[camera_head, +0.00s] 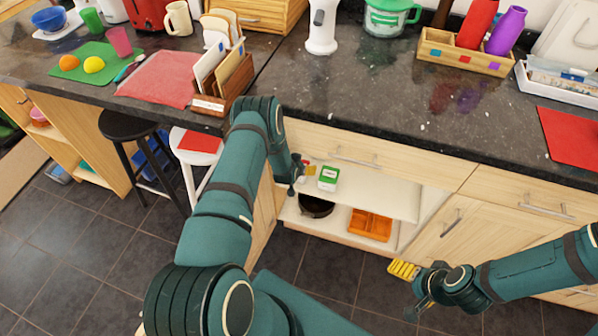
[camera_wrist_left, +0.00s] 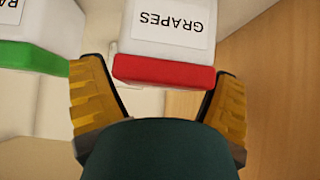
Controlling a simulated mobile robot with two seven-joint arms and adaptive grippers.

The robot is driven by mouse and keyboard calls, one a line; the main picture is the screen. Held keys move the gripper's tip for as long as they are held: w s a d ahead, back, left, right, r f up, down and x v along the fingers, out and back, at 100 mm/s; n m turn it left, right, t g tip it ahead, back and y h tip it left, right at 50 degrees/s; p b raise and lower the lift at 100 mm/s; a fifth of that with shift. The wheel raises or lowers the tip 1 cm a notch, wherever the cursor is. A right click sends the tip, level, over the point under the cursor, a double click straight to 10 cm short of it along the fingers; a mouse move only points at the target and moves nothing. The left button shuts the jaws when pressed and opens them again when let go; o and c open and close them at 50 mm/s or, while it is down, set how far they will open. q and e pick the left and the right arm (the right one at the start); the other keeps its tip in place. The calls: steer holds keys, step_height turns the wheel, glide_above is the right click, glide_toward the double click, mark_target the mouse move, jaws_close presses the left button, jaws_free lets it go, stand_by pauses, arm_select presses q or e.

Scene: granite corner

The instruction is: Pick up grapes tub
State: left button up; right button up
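The grapes tub (camera_wrist_left: 165,40) is white with a red lid (camera_wrist_left: 163,72) and a "GRAPES" label that reads upside down in the left wrist view. My left gripper (camera_wrist_left: 162,88) is open, with one yellow finger near each side of the lid; I cannot tell whether either touches. In the head view my left gripper (camera_head: 299,172) reaches into the open cabinet under the counter, and the grapes tub is mostly or wholly hidden there. My right gripper (camera_head: 406,289) is low at the right, in front of the cabinets, empty, with its fingers apart.
A white tub with a green lid (camera_wrist_left: 38,56) stands close beside the grapes tub; it also shows in the head view (camera_head: 328,178). A wooden cabinet wall (camera_wrist_left: 280,90) is near on the other side. Below the shelf (camera_head: 385,200) are a dark bowl (camera_head: 316,207) and an orange tray (camera_head: 370,224).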

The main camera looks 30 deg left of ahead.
arm_select(q)
steer(key=c, duration=0.8)
steer(key=shift+o, duration=0.2)
steer(key=shift+r, duration=0.15)
